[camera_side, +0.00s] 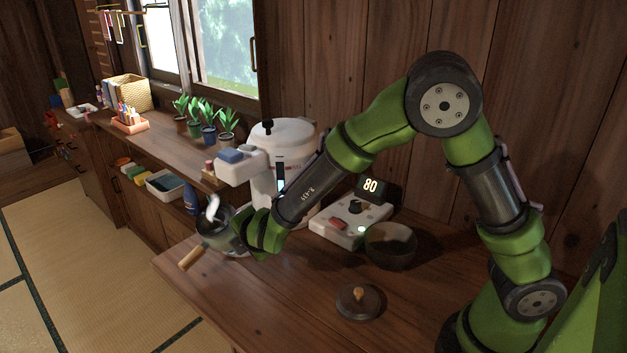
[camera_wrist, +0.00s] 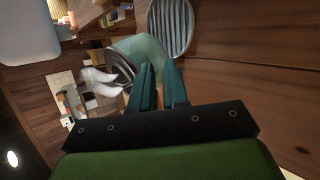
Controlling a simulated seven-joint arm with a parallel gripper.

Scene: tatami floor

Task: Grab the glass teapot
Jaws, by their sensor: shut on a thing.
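The glass teapot (camera_side: 217,232) is at the left in the side view, near the table's left edge. It looks dark and see-through, tilted, with a wooden handle (camera_side: 192,258) pointing down to the left and a white part on top. In the wrist view, the pale green glass of the teapot (camera_wrist: 148,46) lies just beyond the fingertips, with a metal rim and white parts to its left. My gripper (camera_side: 242,230) is at the teapot's right side, shut on it. The fingers also show in the wrist view (camera_wrist: 160,68). The exact contact is hidden.
A white machine (camera_side: 280,155) stands behind the gripper; its ribbed tray (camera_wrist: 171,24) is close to the teapot. A dark lid (camera_side: 345,306) lies in front. The table's front left is clear.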

